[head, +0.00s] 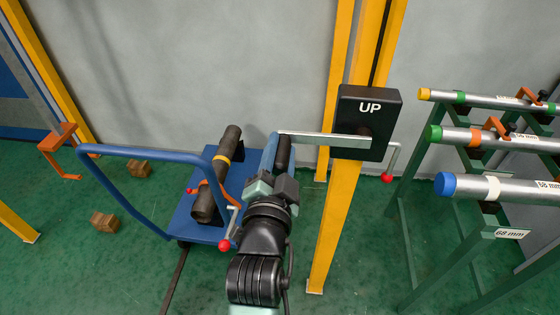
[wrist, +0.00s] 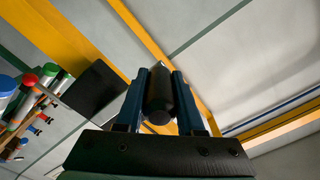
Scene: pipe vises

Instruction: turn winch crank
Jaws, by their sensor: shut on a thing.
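The winch is a black box (head: 366,110) marked UP on a yellow post. Its silver crank arm (head: 322,136) reaches left, close to level, to a dark cylindrical handle (head: 283,152). The winch box (wrist: 95,90) shows at left there.
A blue cart (head: 195,232) with a dark pipe (head: 216,175) stands left of my arm. A green rack (head: 405,210) with several silver pipes stands right. Wooden blocks (head: 104,221) lie on the floor.

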